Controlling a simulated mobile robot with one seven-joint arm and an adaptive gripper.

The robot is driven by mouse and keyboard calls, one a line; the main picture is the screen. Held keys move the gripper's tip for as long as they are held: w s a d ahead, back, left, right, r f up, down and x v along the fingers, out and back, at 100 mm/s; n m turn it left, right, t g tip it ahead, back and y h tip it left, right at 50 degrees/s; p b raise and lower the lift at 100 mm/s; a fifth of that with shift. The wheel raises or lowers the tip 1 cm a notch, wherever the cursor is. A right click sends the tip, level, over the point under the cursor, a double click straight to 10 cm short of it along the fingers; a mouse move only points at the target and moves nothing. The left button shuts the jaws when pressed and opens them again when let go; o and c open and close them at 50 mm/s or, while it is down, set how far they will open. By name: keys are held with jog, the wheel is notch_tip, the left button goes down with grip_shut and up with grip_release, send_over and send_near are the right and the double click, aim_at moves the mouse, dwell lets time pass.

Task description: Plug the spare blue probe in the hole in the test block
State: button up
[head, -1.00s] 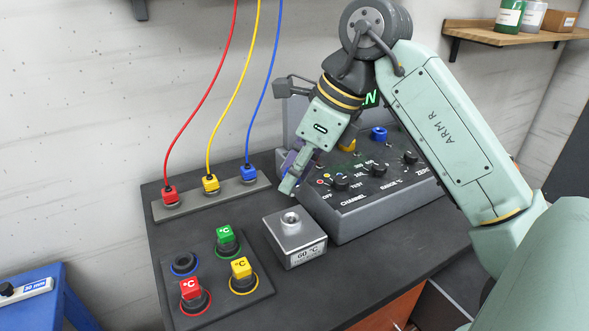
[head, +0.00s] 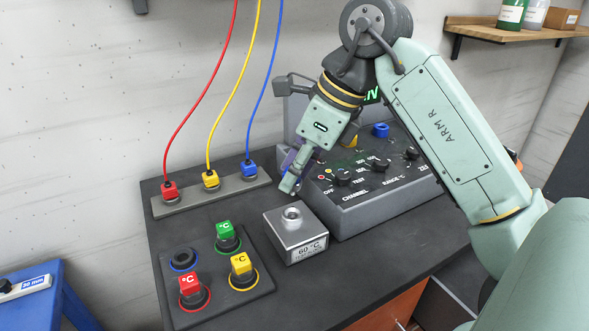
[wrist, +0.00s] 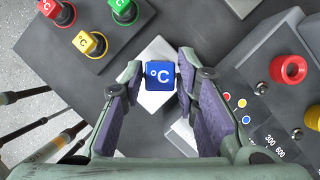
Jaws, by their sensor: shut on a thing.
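My gripper (head: 288,188) is shut on the spare blue probe (wrist: 160,76). In the wrist view a silver surface shows behind the probe, and the hole cannot be seen.
A grey console (head: 385,198) with knobs stands close right of the block. A probe rack (head: 225,295) at front left holds red, green and yellow probes; its blue-ringed socket (head: 184,259) is empty. A connector strip (head: 190,203) with three hanging cables lies behind.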

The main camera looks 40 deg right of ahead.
aim_at(295, 194)
jog(key=shift+f, duration=0.15)
dwell(0.5)
jog(key=shift+f+b, duration=1.65)
jog(key=shift+f, duration=0.05)
jog(key=shift+f+b, duration=0.85)
jog(key=shift+f, duration=0.15)
jog(key=o, duration=1)
jog(key=shift+r, duration=0.15)
jog(key=shift+r+p, duration=2.6)
jog(key=shift+r, duration=1.1)
jog(key=shift+f, duration=0.1)
